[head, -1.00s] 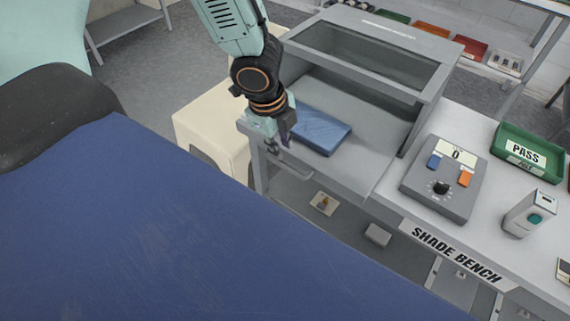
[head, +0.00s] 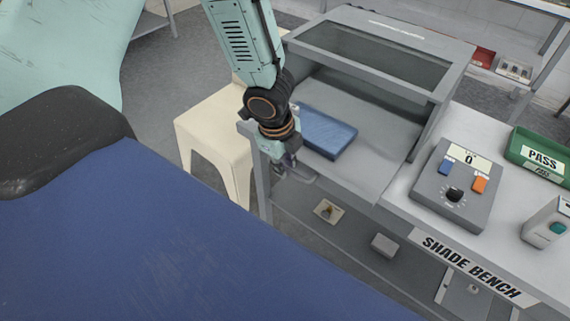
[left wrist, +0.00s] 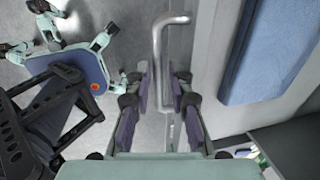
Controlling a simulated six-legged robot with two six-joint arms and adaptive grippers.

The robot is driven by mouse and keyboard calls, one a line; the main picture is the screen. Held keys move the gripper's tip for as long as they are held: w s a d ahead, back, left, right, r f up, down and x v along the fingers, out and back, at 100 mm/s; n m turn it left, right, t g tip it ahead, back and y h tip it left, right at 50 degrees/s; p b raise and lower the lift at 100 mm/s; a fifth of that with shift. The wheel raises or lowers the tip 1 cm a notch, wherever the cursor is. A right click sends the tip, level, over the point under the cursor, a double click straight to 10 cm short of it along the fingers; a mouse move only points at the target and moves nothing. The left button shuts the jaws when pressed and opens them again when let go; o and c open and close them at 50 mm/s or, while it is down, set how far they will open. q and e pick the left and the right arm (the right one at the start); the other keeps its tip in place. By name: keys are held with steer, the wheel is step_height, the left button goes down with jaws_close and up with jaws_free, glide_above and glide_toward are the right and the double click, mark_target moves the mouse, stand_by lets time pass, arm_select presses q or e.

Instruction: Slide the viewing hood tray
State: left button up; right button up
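The viewing hood (head: 380,50) is a grey box with a dark window on the bench. Under it lies a flat grey tray (head: 375,165) with a blue slab (head: 327,133) on its left part. A bent metal handle (head: 296,172) sticks out at the tray's front left corner. My left gripper (head: 284,164) points down at this handle. In the left wrist view the handle (left wrist: 161,50) runs down between the two spread fingers of the gripper (left wrist: 168,100). Contact cannot be told. The blue slab (left wrist: 270,50) lies to the right there. My right gripper is not in view.
A control box (head: 450,185) with a dial, a green PASS tray (head: 540,152) and a small white device (head: 547,222) stand on the bench to the right. A cream stool (head: 210,135) stands left of the bench. A lower shelf holds small items.

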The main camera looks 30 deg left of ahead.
arm_select(q)
steer(key=shift+s+r, duration=0.1)
steer(key=shift+s, duration=0.1)
steer(key=shift+c, duration=0.2)
jaws_close()
